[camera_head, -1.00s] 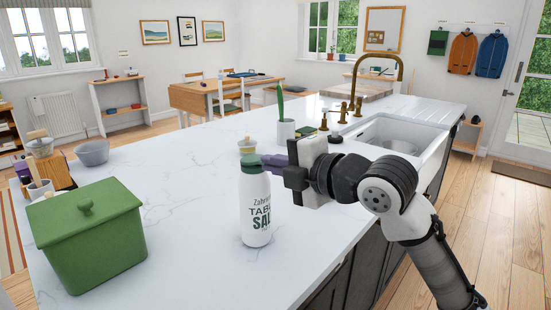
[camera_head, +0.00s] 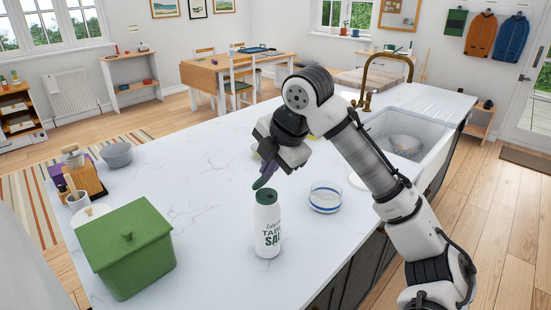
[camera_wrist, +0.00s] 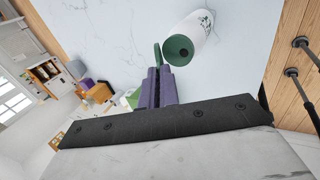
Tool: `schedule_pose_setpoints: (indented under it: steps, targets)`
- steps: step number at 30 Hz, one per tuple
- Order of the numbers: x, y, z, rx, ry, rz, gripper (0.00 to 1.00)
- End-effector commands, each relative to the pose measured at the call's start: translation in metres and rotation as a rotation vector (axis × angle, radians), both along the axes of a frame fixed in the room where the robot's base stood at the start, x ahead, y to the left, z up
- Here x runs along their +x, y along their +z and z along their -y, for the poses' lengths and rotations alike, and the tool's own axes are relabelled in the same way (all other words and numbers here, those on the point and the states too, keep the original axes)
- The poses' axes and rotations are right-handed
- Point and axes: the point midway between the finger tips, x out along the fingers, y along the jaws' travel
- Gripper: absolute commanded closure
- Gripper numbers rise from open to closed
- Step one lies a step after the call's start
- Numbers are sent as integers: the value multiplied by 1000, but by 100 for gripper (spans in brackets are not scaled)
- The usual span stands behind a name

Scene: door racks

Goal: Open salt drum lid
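The salt drum (camera_head: 267,230) is a white bottle with printed lettering and a green top. It stands upright on the white counter. Its green lid (camera_head: 261,183) is tilted up from the top. In the wrist view the lid (camera_wrist: 157,54) shows nearly edge-on beside the green top with its dark opening (camera_wrist: 180,50). My gripper (camera_head: 266,176) has purple fingers and reaches down to the lid from above. In the wrist view its fingers (camera_wrist: 158,73) are together with a thin gap, tips at the lid. Whether they pinch it or only touch it is unclear.
A green lidded box (camera_head: 125,250) stands left of the drum. A grey bowl (camera_head: 116,155) and a wooden block (camera_head: 84,178) are at the far left. The sink (camera_head: 405,145) lies behind my arm.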

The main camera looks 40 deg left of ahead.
Motion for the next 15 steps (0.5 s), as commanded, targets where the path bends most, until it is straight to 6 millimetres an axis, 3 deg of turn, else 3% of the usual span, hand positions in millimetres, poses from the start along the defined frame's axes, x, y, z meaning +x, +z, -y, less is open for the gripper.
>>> schedule_pose_setpoints:
  steps: [15]
  targets:
    - [5, 8, -30, -361, -2, -58, 100]
